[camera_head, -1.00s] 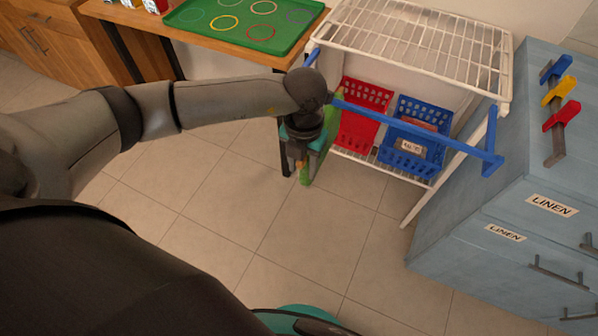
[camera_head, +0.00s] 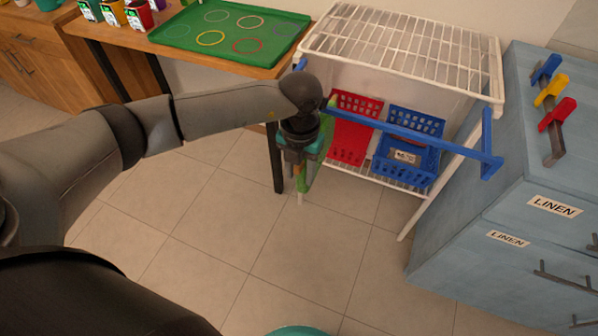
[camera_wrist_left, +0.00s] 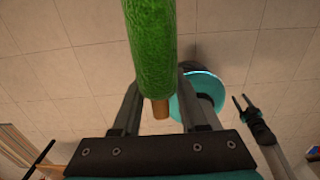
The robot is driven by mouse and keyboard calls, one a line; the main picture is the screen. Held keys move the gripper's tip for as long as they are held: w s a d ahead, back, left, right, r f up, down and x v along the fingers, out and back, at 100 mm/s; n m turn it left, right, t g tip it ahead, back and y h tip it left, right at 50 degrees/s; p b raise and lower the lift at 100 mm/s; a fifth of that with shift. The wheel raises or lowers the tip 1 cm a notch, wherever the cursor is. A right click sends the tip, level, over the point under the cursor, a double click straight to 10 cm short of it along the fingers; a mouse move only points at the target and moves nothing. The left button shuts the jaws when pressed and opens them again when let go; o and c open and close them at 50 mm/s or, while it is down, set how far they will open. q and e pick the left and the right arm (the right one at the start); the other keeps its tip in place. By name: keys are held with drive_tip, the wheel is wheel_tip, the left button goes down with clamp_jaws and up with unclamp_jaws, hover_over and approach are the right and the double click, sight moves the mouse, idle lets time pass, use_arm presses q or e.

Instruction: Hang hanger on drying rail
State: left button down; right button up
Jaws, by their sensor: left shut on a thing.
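My left gripper (camera_head: 299,168) points down in front of the shelf unit, left of centre in the head view. It is shut on a green piece with a wooden end, which I take to be the hanger (camera_head: 316,172). In the left wrist view the green hanger (camera_wrist_left: 150,45) runs up between the fingers. The rest of its shape is hidden. The blue drying rail (camera_head: 410,133) crosses the front of the white rack, to the right of my gripper and apart from the hanger as far as I can tell. My right gripper (camera_wrist_left: 242,99) shows small and open in the left wrist view.
A red basket (camera_head: 350,142) and a blue basket (camera_head: 404,160) stand under the white wire rack (camera_head: 405,45). A blue-grey cabinet (camera_head: 465,235) is on the right. A wooden table with a green tray (camera_head: 231,30) is at upper left.

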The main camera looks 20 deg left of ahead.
use_arm(q)
drive_tip(key=shift+w+f, duration=0.1)
idle(0.3)
drive_tip(key=c, duration=0.8)
unclamp_jaws()
drive_tip(key=o, duration=0.4)
drive_tip(key=shift+o, duration=0.2)
